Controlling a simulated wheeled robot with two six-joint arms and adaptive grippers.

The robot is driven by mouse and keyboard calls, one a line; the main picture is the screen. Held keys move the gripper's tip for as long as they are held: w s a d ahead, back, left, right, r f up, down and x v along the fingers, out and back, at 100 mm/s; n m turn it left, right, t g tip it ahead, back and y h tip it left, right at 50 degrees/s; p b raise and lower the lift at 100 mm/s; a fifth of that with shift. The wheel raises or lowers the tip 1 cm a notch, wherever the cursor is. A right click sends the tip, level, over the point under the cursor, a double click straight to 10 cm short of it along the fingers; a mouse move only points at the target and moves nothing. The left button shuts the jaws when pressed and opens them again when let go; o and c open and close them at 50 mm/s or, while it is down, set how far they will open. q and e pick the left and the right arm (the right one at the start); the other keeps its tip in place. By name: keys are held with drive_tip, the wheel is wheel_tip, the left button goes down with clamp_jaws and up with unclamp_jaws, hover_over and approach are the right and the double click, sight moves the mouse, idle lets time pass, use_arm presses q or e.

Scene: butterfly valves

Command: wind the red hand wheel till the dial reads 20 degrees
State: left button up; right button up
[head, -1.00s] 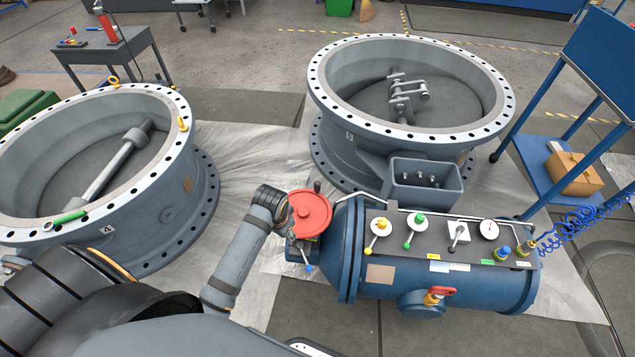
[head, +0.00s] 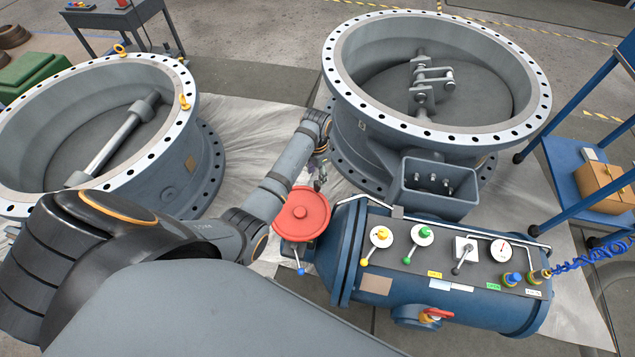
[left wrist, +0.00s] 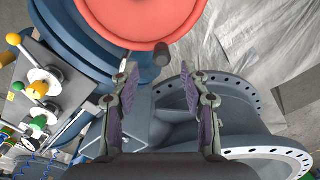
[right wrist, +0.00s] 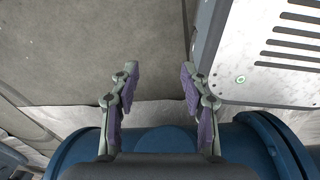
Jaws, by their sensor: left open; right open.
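The red hand wheel (head: 302,213) sits at the left end of the blue cylinder (head: 345,255). In the left wrist view its rim (left wrist: 140,22) fills the top, with a dark handle knob (left wrist: 162,54) at its lower edge. My left gripper (head: 319,180) is beside the wheel's far edge. In the left wrist view its fingers (left wrist: 160,82) are apart and empty, with the knob just beyond and between them. A white round dial (head: 501,250) with a thin needle is on the cylinder's top panel, too small to read. My right gripper (right wrist: 158,75) is open and empty.
Valve levers with yellow (head: 381,234) and green (head: 423,232) knobs stand on the cylinder's panel. A large grey valve body (head: 360,140) stands behind, another (head: 180,170) at left. A blue shelf (head: 570,160) stands at right. A slotted plate (right wrist: 285,60) is near my right gripper.

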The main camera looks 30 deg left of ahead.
sight(317, 182)
use_arm(q)
drive_tip(key=f, duration=0.2)
drive_tip(key=shift+w+f, duration=0.2)
drive_tip(key=shift+f, duration=0.2)
wheel_tip(317, 182, down, 4)
drive_tip(key=shift+r+b, duration=0.2)
drive_tip(key=shift+b, duration=0.15)
drive_tip(key=shift+f, duration=0.3)
drive_tip(key=shift+c, duration=1.1)
drive_tip(key=c, duration=0.7)
clamp_jaws()
use_arm(e)
drive_tip(key=w, duration=0.3)
drive_tip(key=shift+w+a+f+t, duration=0.1)
drive_tip(key=shift+w+f+t, duration=0.2)
drive_tip(key=shift+w+f, duration=0.1)
use_arm(q)
drive_tip(key=shift+a, duration=0.1)
use_arm(e)
drive_tip(key=shift+r, duration=0.1)
